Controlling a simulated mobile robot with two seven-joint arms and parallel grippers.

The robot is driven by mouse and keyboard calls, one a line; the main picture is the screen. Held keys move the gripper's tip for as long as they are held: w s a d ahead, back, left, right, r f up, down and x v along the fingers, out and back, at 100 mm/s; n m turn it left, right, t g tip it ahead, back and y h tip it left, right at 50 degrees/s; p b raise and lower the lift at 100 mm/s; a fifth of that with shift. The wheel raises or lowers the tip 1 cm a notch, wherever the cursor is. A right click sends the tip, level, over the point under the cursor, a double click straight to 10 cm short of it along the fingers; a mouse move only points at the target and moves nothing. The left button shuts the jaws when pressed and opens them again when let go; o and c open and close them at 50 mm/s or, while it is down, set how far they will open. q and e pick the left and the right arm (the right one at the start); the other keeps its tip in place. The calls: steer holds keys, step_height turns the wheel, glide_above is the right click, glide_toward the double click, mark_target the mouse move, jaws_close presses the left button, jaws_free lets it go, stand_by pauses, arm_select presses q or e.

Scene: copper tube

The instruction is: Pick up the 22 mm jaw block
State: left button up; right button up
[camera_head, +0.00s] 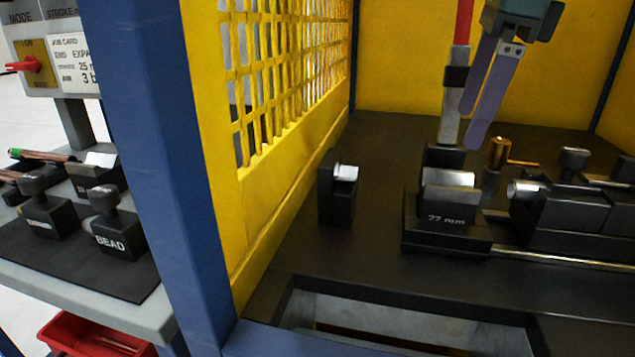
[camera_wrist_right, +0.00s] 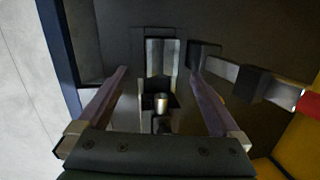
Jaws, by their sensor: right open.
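The 22 mm jaw block (camera_head: 446,217) is a black block with a bright curved metal groove and a "22 mm" label on its front. It sits on the machine bed in the head view. My right gripper (camera_head: 472,132), with purple fingers, points down above and just behind the block. In the right wrist view its open fingers (camera_wrist_right: 160,74) frame a black part with a silver groove (camera_wrist_right: 162,58), probably the jaw block, whose label does not show there. No object is held between the fingers. My left gripper is not in view.
A red-handled lever (camera_head: 452,100) stands close beside the right fingers. A brass fitting (camera_head: 500,152) and a black clamp body (camera_head: 570,212) are to the right. A smaller black block (camera_head: 338,195) stands left. A yellow mesh guard (camera_head: 285,80) bounds the left; the bed front has an opening.

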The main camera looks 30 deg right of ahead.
mark_target(453, 173)
steer(key=f, duration=0.4)
steer(key=shift+w+d+f, duration=0.1)
steer(key=shift+d+f, duration=0.2)
steer(key=shift+d, duration=0.05)
steer(key=f, duration=0.2)
steer(key=w+f, duration=0.1)
steer(key=f, duration=0.2)
steer(key=shift+w+d+f+p, duration=0.15)
steer(key=shift+w+p, duration=0.05)
steer(key=shift+p, duration=0.1)
jaws_close()
steer(key=shift+w, duration=0.1)
